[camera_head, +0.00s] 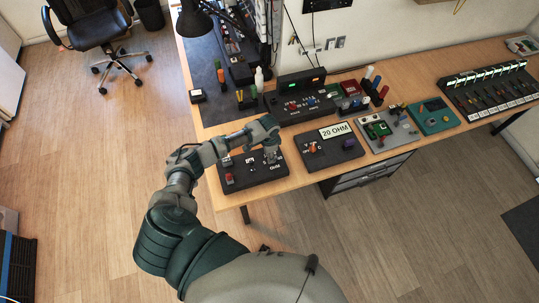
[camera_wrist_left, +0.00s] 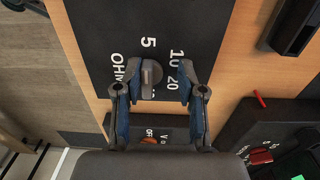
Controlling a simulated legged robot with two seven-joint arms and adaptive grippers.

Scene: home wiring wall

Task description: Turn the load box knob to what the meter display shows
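The meter (camera_head: 326,158) is a dark box whose white display (camera_head: 336,130) reads 20 OHM. The load box (camera_head: 240,186) is a dark panel to its left on the bench, marked OHM. In the left wrist view its grey knob (camera_wrist_left: 151,76) shows, with the marks 5, 10 and 20 around it. Which mark the knob points at, I cannot tell. My left gripper (camera_head: 271,158) is over the load box. In the left wrist view the gripper (camera_wrist_left: 160,72) is open, its fingers on either side of the knob with gaps visible. My right gripper is not in view.
The load box also carries a red part (camera_head: 229,178). Behind stand a dark console (camera_head: 300,100) with lit displays and a white bottle (camera_head: 259,79). Several boards, a teal device (camera_head: 434,116) and a switch row (camera_head: 490,90) fill the right. The bench's front edge is close.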

